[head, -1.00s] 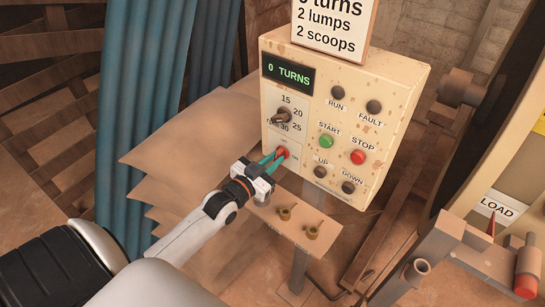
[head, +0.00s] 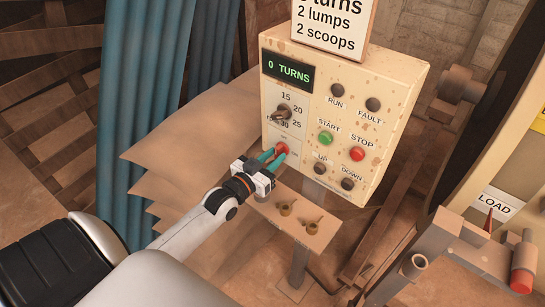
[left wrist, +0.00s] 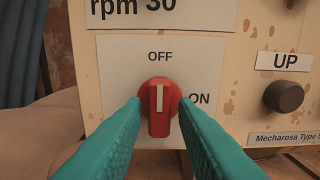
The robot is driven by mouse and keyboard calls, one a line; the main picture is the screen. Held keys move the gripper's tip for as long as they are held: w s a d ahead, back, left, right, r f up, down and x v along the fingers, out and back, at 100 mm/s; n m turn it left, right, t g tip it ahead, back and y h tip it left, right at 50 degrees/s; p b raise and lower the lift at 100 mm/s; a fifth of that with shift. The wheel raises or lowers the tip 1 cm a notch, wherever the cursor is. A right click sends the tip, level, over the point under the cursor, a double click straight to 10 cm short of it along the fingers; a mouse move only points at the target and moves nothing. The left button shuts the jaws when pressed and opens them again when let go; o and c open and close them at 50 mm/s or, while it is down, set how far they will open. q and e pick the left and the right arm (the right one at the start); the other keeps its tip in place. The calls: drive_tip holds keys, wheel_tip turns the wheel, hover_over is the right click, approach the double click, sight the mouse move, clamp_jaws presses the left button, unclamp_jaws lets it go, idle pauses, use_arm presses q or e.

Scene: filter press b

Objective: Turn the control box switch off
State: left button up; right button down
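The control box (head: 385,85) is cream with rust spots, and its display reads 0 TURNS. Its red switch (head: 281,149) sits low on the left of the front face. In the left wrist view the switch (left wrist: 158,107) stands upright, with its white mark pointing up to OFF; ON is printed at its right. My left gripper (head: 274,157) has its teal fingers on either side of the switch, and they also show in the left wrist view (left wrist: 160,125). A small gap shows between the fingers and the switch's grip bar. My right gripper is not in view.
Green START (head: 326,138) and red STOP (head: 357,154) buttons, UP and DOWN buttons and a rotary dial (head: 283,113) are close by. A small shelf with brass parts (head: 311,227) juts out below. Blue curtains (head: 145,110) hang at the left.

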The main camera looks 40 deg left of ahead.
use_arm(q)
drive_tip(key=shift+o, duration=0.8)
drive_tip(key=s+b, duration=0.4)
drive_tip(key=s, duration=0.8)
drive_tip(key=shift+a, duration=0.45)
drive_tip(key=s+f+g+y+b, duration=0.1)
drive_tip(key=s+f+g, duration=0.2)
drive_tip(key=f, duration=0.9)
drive_tip(key=s+f+n+g+b, duration=0.1)
drive_tip(key=s+f+g, duration=0.1)
drive_tip(key=f, duration=1.1)
drive_tip(key=s+f+g+y+b, duration=0.1)
drive_tip(key=s+f+g, duration=0.2)
drive_tip(key=f, duration=0.9)
drive_tip(key=s+d+f+m+g+b, duration=0.1)
drive_tip(key=s+d+f+g, duration=0.3)
drive_tip(key=s+f, duration=0.7)
drive_tip(key=s+d+f+m+g+b, duration=0.1)
drive_tip(key=s+d+f+g, duration=0.4)
drive_tip(key=s+f, duration=0.6)
drive_tip(key=shift+s+d+f+m+h, duration=0.2)
drive_tip(key=shift+s+d+m+h, duration=0.2)
drive_tip(key=shift+s+d, duration=0.3)
